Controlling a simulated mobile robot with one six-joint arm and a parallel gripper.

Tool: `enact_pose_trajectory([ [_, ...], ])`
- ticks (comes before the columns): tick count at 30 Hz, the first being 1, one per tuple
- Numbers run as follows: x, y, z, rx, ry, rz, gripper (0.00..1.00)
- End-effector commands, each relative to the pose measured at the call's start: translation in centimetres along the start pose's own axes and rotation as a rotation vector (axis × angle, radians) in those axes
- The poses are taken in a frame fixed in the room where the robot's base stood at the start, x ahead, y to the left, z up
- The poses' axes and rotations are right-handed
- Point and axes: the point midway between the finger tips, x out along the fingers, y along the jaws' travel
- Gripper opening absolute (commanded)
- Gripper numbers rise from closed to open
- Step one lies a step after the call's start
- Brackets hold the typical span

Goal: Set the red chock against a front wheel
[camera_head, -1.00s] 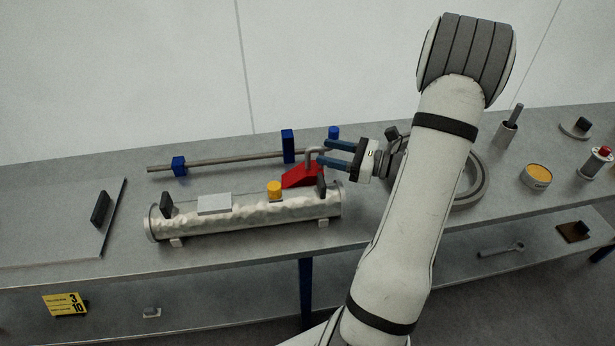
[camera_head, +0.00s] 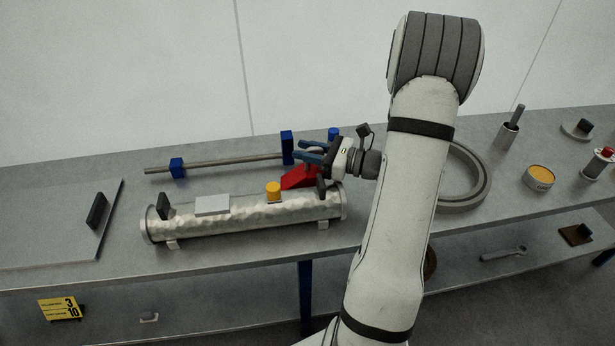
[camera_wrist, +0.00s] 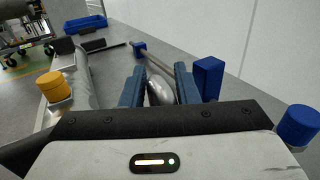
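The red chock (camera_head: 298,178) lies on the bench behind the ribbed metal cylinder (camera_head: 245,218), partly hidden by it. My gripper (camera_head: 308,151) is at the chock's grey handle, with its two blue fingers pointing left. In the wrist view a rounded grey piece, which looks like the handle (camera_wrist: 160,92), sits between the fingers. The fingers look apart, one on each side of it; I cannot see clear contact. At the top left of the wrist view is a wheeled cart with small dark and green wheels (camera_wrist: 11,62); which are front wheels I cannot tell.
A yellow cap (camera_head: 273,190) and a grey block (camera_head: 212,205) stand on the cylinder. A rod (camera_head: 225,163) on blue supports runs behind. A grey ring (camera_head: 482,185) lies right of my arm. A blue tray (camera_wrist: 85,26) shows far off.

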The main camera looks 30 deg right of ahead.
Motion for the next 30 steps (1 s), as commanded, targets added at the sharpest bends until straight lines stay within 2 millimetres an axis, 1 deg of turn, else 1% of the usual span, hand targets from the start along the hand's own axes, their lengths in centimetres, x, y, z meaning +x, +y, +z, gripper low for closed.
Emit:
enact_pose_trajectory([
  [1,-0.01,-0.01,-0.01,0.000,0.000,0.000,0.24],
  [9,-0.04,-0.01,-0.02,0.000,0.000,-0.001,0.01],
  [10,-0.05,-0.01,-0.02,0.000,0.000,-0.001,0.00],
  [30,-0.12,-0.05,-0.08,0.001,0.001,-0.002,0.00],
])
